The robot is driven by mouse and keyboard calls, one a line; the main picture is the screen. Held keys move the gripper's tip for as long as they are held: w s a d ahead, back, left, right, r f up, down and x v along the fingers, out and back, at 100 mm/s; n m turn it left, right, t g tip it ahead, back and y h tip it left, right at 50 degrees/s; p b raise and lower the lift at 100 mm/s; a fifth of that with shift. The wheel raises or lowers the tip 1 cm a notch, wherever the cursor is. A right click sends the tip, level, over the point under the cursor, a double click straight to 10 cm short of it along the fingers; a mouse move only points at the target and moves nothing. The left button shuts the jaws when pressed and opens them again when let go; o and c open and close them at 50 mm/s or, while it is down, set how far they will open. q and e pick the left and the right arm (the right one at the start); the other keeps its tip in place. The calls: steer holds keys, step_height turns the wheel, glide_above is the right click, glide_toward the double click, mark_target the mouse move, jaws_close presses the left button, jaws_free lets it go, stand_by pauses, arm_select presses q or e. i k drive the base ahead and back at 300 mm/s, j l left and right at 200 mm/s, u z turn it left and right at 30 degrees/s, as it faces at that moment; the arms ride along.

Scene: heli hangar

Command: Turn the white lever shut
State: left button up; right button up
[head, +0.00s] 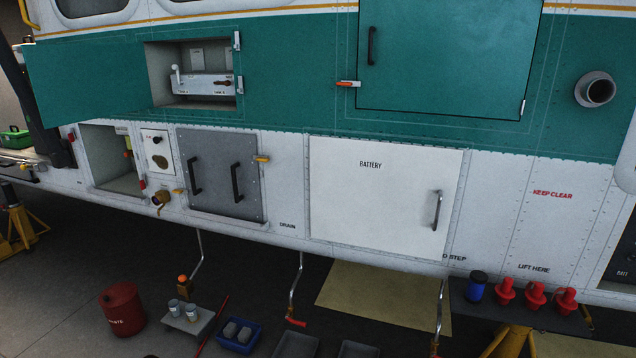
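A white lever (176,77) with a rounded knob stands roughly upright at the left end of a pale panel (205,85). The panel sits inside an open recess (160,57) in the green upper band of the helicopter's side. The panel also carries a small dark red part and small markings too fine to read. The recess's green door (85,85) appears swung open to the left. Neither of my grippers shows in the head view, and nothing is touching the lever.
Below are an open white compartment (112,165), a grey door (215,175) with two black handles, and a closed BATTERY door (375,195). A round pipe (597,90) sticks out at right. A red can (122,308) and a blue bin (240,335) stand on the floor.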

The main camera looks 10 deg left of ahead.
mark_target(180, 81)
steer(key=i, duration=0.6)
steer(key=z, duration=10.65)
